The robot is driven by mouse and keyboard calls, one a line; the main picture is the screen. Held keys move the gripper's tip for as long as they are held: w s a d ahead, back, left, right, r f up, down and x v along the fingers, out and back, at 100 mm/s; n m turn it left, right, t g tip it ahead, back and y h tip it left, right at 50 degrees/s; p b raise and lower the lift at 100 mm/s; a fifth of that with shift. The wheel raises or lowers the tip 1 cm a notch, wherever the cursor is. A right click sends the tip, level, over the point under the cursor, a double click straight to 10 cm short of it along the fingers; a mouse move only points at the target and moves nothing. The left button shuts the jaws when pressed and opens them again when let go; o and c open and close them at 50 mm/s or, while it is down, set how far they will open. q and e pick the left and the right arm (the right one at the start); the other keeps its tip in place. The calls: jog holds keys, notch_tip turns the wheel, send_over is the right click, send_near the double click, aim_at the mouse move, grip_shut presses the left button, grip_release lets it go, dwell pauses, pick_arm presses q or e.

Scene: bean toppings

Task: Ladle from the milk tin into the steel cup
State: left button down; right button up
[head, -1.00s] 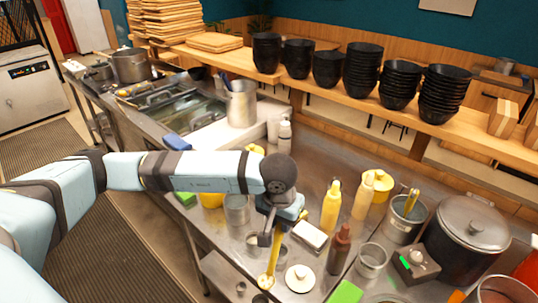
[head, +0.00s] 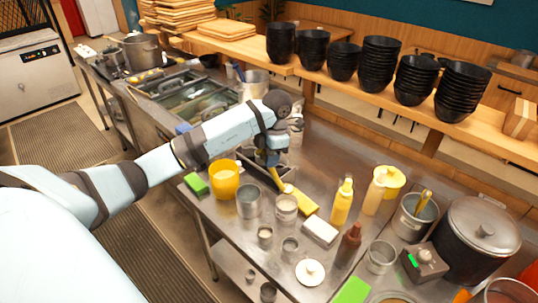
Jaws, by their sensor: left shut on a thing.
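My left gripper (head: 268,158) is shut on the yellow handle of a ladle (head: 275,176). The handle slants down to the right, and its pale lower end is just above or at the rim of a small metal tin (head: 287,210) with whitish contents, likely the milk tin. I cannot tell whether the ladle's end is inside that tin. A plain steel cup (head: 248,204) stands upright just left of the tin, apart from the ladle. My right gripper is not in view.
A yellow tub (head: 224,180) and green sponge (head: 195,184) stand left of the cup. Small metal cups (head: 265,235) stand in front. A white block (head: 320,231), yellow bottle (head: 342,202) and brown bottle (head: 348,246) stand to the right. Black bowls (head: 381,62) line the shelf.

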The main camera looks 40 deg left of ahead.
pick_arm(q)
jog(key=shift+f, duration=0.45)
jog(key=shift+g, duration=0.5)
jog(key=f+b, duration=0.1)
jog(key=f, duration=0.1)
jog(key=f+b, duration=0.1)
jog(key=f, duration=0.2)
jog(key=w+f+b, duration=0.1)
jog(key=f, duration=0.1)
jog(key=shift+w+d+f, duration=0.1)
jog(key=shift+d+f, duration=0.05)
jog(key=shift+d, duration=0.1)
jog(key=s+f+t+b, duration=0.1)
jog(key=s+a+f+t+b, duration=0.1)
jog(key=s+b, duration=0.1)
jog(key=shift+a+f+h, duration=0.15)
jog(key=shift+f+h, duration=0.1)
jog(key=shift+h, duration=0.05)
jog(key=shift+r, duration=0.15)
